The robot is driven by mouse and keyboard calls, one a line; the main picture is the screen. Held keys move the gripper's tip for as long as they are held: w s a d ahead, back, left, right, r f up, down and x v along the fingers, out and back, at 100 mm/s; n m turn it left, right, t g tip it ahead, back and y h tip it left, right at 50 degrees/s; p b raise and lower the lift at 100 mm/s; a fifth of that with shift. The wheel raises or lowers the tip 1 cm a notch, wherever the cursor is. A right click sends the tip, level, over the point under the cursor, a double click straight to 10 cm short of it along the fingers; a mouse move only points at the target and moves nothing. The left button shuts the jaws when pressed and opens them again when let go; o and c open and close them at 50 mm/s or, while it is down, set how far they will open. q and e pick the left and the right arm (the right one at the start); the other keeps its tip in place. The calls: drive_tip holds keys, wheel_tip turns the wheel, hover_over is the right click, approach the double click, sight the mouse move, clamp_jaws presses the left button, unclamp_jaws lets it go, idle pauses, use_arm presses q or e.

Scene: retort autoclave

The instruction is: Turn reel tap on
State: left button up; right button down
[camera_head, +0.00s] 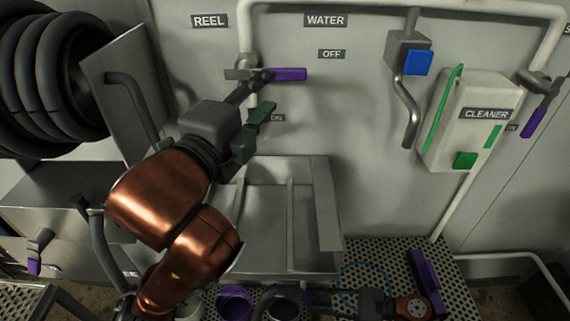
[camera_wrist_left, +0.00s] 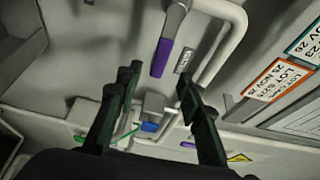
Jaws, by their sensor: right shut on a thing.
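The reel tap (camera_head: 288,74) has a purple lever that lies level and points right, near the OFF label (camera_head: 331,54). The ON label (camera_head: 278,118) is below it. In the left wrist view the purple lever (camera_wrist_left: 161,57) appears just beyond and between the fingertips. My left gripper (camera_head: 264,94) is open at the tap, one finger beside the lever's base and the other below; contact is unclear. It also shows in the left wrist view (camera_wrist_left: 158,82), with nothing between its fingers. My right gripper (camera_head: 322,299) is low in the head view, shut on a partly hidden thing with a purple part.
A hose reel (camera_head: 60,75) is at the left. A blue-fronted holder (camera_head: 417,63) and white cleaner box (camera_head: 470,120) are on the wall to the right. A steel sink (camera_head: 328,205) is below the tap. A purple brush (camera_head: 428,280) lies on the perforated shelf (camera_head: 455,290).

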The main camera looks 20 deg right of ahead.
sight(284, 76)
use_arm(q)
drive_tip(key=x, duration=1)
drive_tip(key=shift+c, duration=0.5)
clamp_jaws()
